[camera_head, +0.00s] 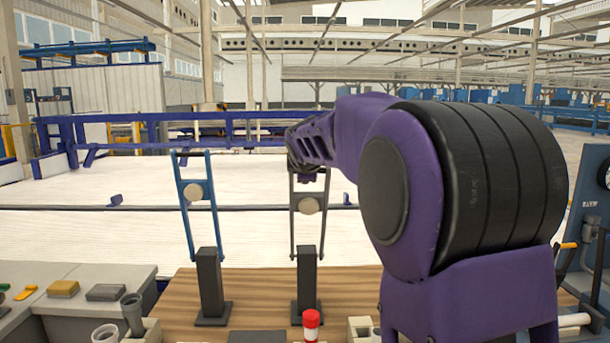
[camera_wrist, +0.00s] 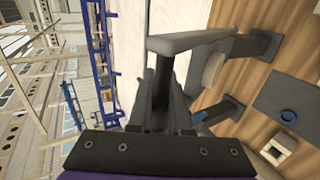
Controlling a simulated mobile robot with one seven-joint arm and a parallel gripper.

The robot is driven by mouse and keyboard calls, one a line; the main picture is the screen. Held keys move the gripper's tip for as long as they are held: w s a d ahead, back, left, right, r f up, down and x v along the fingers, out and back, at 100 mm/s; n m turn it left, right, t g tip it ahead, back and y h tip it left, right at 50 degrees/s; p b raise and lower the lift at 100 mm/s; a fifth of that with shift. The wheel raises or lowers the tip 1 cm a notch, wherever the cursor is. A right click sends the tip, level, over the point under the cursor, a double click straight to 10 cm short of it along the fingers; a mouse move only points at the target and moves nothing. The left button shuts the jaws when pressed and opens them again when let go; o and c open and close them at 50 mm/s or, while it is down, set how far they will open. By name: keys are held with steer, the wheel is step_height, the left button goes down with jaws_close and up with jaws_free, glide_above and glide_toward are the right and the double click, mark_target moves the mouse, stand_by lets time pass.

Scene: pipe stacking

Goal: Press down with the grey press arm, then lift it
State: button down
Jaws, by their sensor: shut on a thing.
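The grey press arm (camera_head: 295,222) stands raised and upright on a dark post (camera_head: 307,285), with a pale round disc (camera_head: 308,206) between its two side bars. My gripper (camera_head: 308,175) is at its top end, mostly hidden behind my purple arm in the head view. In the wrist view, my gripper (camera_wrist: 162,92) is shut on the top end of the grey press arm (camera_wrist: 190,40). The disc (camera_wrist: 212,68) shows beside the fingers there. The exact contact is partly hidden by the fingers.
A blue press arm (camera_head: 186,205) stands raised on its own post (camera_head: 210,285) to the left. A red-and-white cylinder (camera_head: 311,322) is at the front of the wooden table (camera_head: 255,293). Grey pipes (camera_head: 132,313) stand at front left. My arm covers the right side.

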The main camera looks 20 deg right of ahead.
steer(key=shift+w+d+r+g+y+p, duration=0.1)
steer(key=shift+w+d+r+g+p, duration=0.2)
steer(key=shift+w, duration=0.45)
steer(key=shift+w+d+f+g+y+p, duration=0.1)
steer(key=shift+w+g, duration=0.25)
steer(key=shift+w, duration=0.45)
steer(key=shift+w+d+r+g+y+p, duration=0.1)
steer(key=shift+w+r+g+p, duration=0.2)
steer(key=shift+w, duration=0.45)
steer(key=shift+w+d, duration=0.1)
steer(key=shift+w, duration=0.35)
stand_by(0.6)
steer(key=c, duration=0.9)
jaws_free()
steer(key=shift+w, duration=0.15)
steer(key=shift+o, duration=0.3)
steer(key=shift+r, duration=0.1)
steer(key=shift+r, duration=0.1)
steer(key=v, duration=1.7)
steer(key=shift+r, duration=0.25)
